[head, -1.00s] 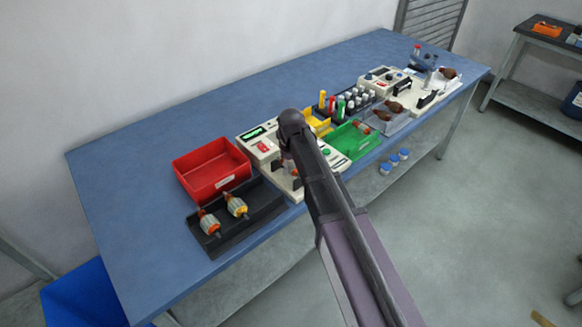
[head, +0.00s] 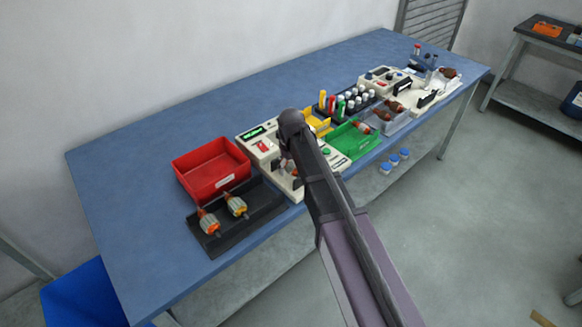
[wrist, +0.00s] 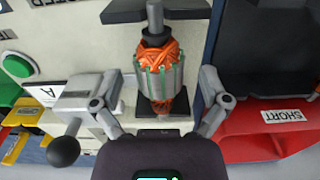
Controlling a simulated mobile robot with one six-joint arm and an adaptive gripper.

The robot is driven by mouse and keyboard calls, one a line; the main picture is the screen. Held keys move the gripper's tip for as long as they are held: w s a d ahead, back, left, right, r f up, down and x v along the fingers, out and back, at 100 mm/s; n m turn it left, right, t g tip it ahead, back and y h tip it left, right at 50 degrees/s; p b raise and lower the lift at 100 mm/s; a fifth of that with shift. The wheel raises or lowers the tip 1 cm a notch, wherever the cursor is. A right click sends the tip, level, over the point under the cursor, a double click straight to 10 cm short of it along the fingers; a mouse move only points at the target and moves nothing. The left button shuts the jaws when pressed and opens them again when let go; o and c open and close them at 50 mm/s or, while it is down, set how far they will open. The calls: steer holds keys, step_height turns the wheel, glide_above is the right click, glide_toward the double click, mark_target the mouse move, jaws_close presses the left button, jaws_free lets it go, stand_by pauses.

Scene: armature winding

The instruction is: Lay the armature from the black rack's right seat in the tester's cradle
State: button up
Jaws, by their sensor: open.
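An armature (wrist: 160,68) with orange windings and a ribbed grey core lies in the pale tester's cradle (wrist: 156,14), seen in the wrist view. Dark cradle supports stand at its two ends. My gripper (wrist: 160,88) is open, with one finger on each side of the armature and gaps beside the core. In the head view my arm partly hides the tester (head: 252,139) and its cradle. The black rack (head: 268,206) holds two armatures, a left one (head: 209,222) and a middle one (head: 236,206); its right part looks empty.
A red bin (head: 207,170) stands behind the rack; its SHORT label (wrist: 290,115) shows in the wrist view. A green bin (head: 352,142) and a yellow bin (head: 317,123) are right of the tester. A black ball-ended lever (wrist: 63,151) is close to my left finger.

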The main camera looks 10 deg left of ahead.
steer(key=shift+r, duration=0.15)
step_height(320, 180, up, 10)
steer(key=p, duration=1)
steer(key=s+a+f+b, duration=0.1)
steer(key=s+f+b, duration=0.2)
steer(key=s, duration=0.9)
steer(key=s+a+f+b, duration=0.1)
steer(key=s+f+b, duration=0.3)
steer(key=s, duration=0.8)
steer(key=shift+f, duration=0.3)
steer(key=w+d+m, duration=0.3)
steer(key=d, duration=0.7)
steer(key=w+d+m, duration=0.3)
steer(key=d, duration=0.7)
steer(key=w+d+m, duration=0.3)
steer(key=d+m, duration=0.1)
steer(key=d, duration=0.6)
steer(key=shift+d+r, duration=0.15)
steer(key=shift+r, duration=0.15)
